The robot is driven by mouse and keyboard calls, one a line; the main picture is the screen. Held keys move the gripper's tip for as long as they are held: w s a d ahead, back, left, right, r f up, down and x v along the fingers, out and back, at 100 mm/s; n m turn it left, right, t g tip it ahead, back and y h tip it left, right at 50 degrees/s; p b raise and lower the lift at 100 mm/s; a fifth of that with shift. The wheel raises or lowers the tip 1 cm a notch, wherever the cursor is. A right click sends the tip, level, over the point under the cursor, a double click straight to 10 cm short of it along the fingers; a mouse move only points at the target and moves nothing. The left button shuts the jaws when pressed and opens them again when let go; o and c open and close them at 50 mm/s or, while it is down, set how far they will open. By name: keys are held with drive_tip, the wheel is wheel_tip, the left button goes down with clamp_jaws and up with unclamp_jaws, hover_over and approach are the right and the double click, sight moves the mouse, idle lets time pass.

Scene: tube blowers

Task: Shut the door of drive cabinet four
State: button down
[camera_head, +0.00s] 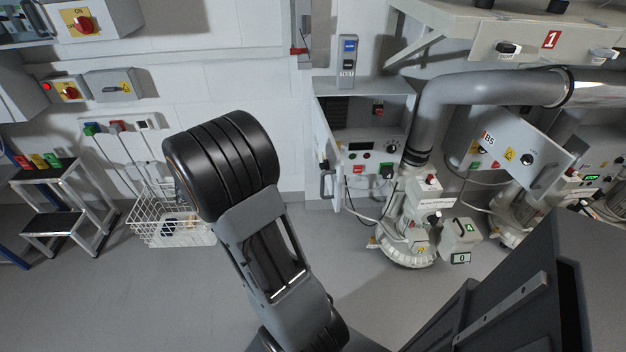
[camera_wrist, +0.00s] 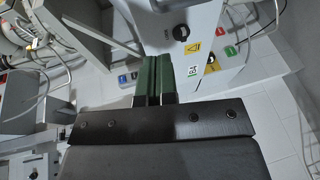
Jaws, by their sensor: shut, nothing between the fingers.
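In the wrist view, a pale door panel (camera_wrist: 205,25) fills the upper middle. It carries a black knob, a yellow warning triangle and a green-and-white label that seems to read B4. My gripper (camera_wrist: 153,60) has its two green fingers together, empty, and they overlap the panel's lower left side in the picture; I cannot tell if they touch it. In the head view, the middle cabinet (camera_head: 376,118) stands open. Its door (camera_head: 326,145) is swung out on the left, seen nearly edge-on, with a grey handle. My gripper is not visible there.
A second open door (camera_head: 520,150), marked B5, stands to the right. A pump with a large grey pipe (camera_head: 460,97) stands right of the middle cabinet. A white wire basket (camera_head: 170,218) and a step stool (camera_head: 58,210) are on the left. Some grey floor between is clear.

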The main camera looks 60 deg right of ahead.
drive_tip(key=x, duration=1.2)
drive_tip(key=shift+b, duration=0.4)
drive_tip(key=shift+d, duration=0.1)
